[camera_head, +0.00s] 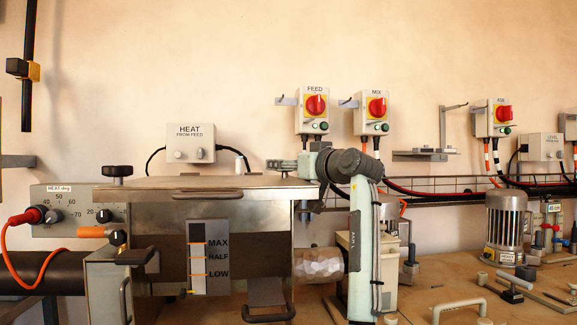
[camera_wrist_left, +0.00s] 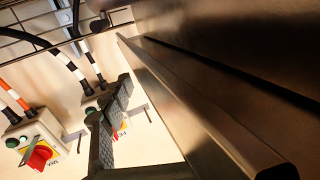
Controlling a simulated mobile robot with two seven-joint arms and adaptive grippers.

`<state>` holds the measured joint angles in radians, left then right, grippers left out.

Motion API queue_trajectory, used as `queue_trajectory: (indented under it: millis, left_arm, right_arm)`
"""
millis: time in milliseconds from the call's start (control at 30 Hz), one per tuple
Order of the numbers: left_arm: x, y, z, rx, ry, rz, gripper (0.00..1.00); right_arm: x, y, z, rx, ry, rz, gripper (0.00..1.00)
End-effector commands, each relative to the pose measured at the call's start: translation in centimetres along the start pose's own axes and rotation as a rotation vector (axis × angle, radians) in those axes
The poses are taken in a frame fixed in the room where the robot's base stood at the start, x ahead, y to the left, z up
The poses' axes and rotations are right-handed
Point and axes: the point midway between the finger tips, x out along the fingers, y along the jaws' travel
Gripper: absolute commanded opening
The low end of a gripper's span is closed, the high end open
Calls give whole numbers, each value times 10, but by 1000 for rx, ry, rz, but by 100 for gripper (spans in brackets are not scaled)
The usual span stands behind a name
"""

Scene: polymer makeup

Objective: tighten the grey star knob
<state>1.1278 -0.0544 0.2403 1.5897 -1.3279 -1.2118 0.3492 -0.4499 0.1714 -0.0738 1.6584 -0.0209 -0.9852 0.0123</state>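A dark grey knob with a lobed-looking head (camera_head: 117,171) stands upright on a post at the left end of the metal tank's lid (camera_head: 215,182). No knob is recognisable there. My right gripper is out of view.
A heat control panel (camera_head: 75,215) with a red plug and orange cable is at the left. The heat box (camera_head: 190,142) and the feed (camera_head: 312,110) and mix (camera_head: 371,113) switches are on the wall. A motor (camera_head: 505,225) and loose tools occupy the right bench.

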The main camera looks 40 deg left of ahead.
Motion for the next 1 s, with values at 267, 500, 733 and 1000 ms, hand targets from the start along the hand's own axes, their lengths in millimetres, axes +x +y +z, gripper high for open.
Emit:
queue_trajectory:
  millis: [267, 500, 733, 1000]
  left_arm:
    - [-5, 0, 0, 0, 0, 0, 61]
    - [-47, 1, 0, -1, -1, 3, 61]
    - [-94, 1, 0, -1, -1, 3, 61]
    - [-119, 0, 0, 0, -1, 0, 61]
  right_arm:
    - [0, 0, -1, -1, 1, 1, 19]
    - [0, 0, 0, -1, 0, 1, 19]
    - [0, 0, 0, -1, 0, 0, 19]
    - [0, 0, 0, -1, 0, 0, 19]
